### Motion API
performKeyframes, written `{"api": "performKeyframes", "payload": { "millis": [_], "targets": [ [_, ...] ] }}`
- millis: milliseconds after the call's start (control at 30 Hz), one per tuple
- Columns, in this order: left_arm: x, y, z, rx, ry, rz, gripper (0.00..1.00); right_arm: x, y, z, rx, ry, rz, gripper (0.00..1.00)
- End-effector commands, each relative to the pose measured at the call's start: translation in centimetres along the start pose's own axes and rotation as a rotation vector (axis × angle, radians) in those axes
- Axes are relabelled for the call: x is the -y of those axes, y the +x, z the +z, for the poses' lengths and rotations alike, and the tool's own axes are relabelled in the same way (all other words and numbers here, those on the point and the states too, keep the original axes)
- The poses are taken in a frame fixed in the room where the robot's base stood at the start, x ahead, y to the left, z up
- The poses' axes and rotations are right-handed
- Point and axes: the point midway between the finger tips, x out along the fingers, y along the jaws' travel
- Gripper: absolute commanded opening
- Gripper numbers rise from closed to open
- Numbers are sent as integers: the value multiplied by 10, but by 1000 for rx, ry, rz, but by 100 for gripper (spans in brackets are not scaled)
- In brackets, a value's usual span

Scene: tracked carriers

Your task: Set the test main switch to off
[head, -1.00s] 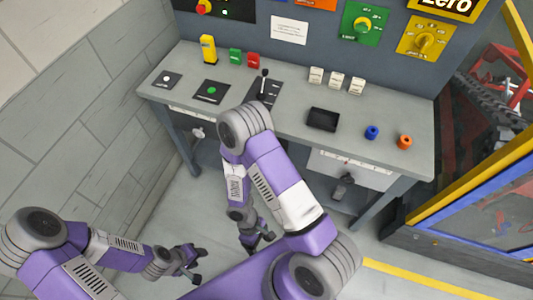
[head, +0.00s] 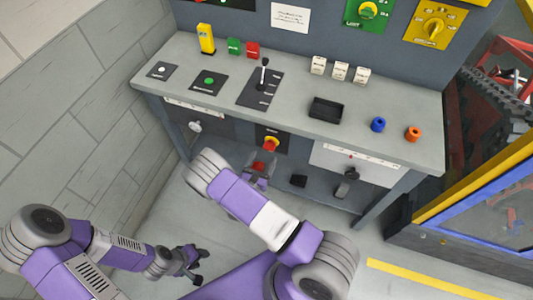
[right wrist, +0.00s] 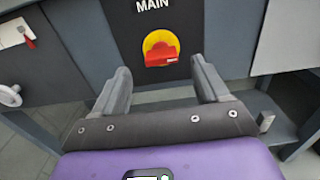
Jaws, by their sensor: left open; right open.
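The main switch is a red rotary handle on a yellow round plate (head: 271,143), on a dark panel on the bench front. In the right wrist view, the switch (right wrist: 162,52) sits under the word "MAIN", its red handle lying roughly level. My right gripper (right wrist: 161,78) is open and empty, its fingers spread left and right below the switch and apart from it. In the head view my right gripper (head: 259,178) is just below and in front of the switch, partly hidden by my arm. My left gripper (head: 193,263) is open and empty, low at the left.
The bench top (head: 210,112) above carries a black lever (head: 263,75), buttons and a black tray (head: 326,108). A grey valve knob (right wrist: 9,95) is at left. A yellow-blue barrier (head: 480,180) stands right.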

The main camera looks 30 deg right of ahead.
Motion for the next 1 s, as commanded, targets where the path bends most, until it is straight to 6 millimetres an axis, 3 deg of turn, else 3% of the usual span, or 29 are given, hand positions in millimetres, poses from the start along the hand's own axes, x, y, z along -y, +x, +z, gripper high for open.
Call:
{"api": "performKeyframes", "payload": {
  "millis": [233, 600, 900, 1000],
  "targets": [
    [2, 6, 0, 0, 0, 0, 43, 1, 33, -1, -2, 1, -4, 74],
    [2, 6, 0, 0, 0, 0, 43, 1, 40, 0, -3, -1, -2, 74],
    [2, 6, 0, 0, 0, 0, 43, 1, 39, -1, -3, -1, -3, 28],
    [2, 6, 0, 0, 0, 0, 43, 1, 39, -1, -3, -1, -3, 18]
  ]
}}
